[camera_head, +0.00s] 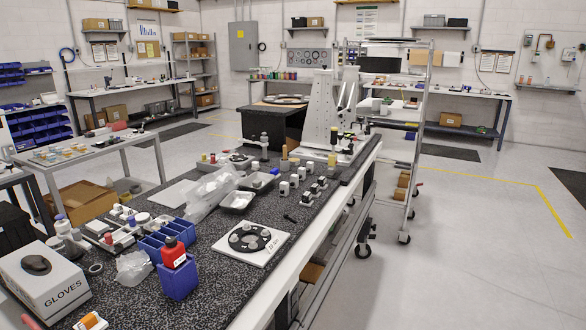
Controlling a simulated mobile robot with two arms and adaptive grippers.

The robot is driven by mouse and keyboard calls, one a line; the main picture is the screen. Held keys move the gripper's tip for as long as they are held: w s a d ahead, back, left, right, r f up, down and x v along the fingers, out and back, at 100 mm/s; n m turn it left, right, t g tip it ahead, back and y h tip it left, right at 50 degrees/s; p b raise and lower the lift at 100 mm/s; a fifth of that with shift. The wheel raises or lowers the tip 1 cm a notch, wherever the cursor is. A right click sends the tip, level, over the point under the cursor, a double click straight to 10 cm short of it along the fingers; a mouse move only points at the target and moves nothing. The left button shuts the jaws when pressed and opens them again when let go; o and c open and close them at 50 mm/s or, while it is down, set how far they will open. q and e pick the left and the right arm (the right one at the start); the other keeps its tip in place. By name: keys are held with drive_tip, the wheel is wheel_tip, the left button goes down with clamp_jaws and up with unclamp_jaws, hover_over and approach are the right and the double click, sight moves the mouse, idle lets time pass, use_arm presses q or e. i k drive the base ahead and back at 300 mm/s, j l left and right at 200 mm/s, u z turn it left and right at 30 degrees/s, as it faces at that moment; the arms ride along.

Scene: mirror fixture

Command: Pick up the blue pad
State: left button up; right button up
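I cannot clearly make out a blue pad on the speckled dark bench top (215,300). The blue things there are an open blue bin (178,283) with a red bottle (174,252) in its top, and a blue divided tray (165,240) just behind it. A white square plate (250,244) with a dark ring and grey round pieces on it lies to their right. Small items at the back of the bench are too small to tell apart. Neither of my grippers is in view.
A white gloves box (42,284) stands at the near left. Clear plastic bags (211,193) and metal trays (238,201) crowd the bench middle. The bench's front right area is bare. A wheeled rack (409,150) stands beyond its right edge; the floor (470,260) to the right is open.

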sight(275, 171)
drive_tip(key=l+u, duration=0.1)
drive_tip(key=u, duration=0.3)
drive_tip(key=i+l+u, duration=0.1)
drive_tip(key=u, duration=0.35)
drive_tip(key=l+u, duration=0.3)
drive_tip(key=l, duration=0.35)
drive_tip(key=l+u, duration=0.3)
drive_tip(key=l, duration=0.4)
drive_tip(key=k+l+u, duration=0.1)
drive_tip(key=l+u, duration=0.25)
drive_tip(key=l, duration=0.3)
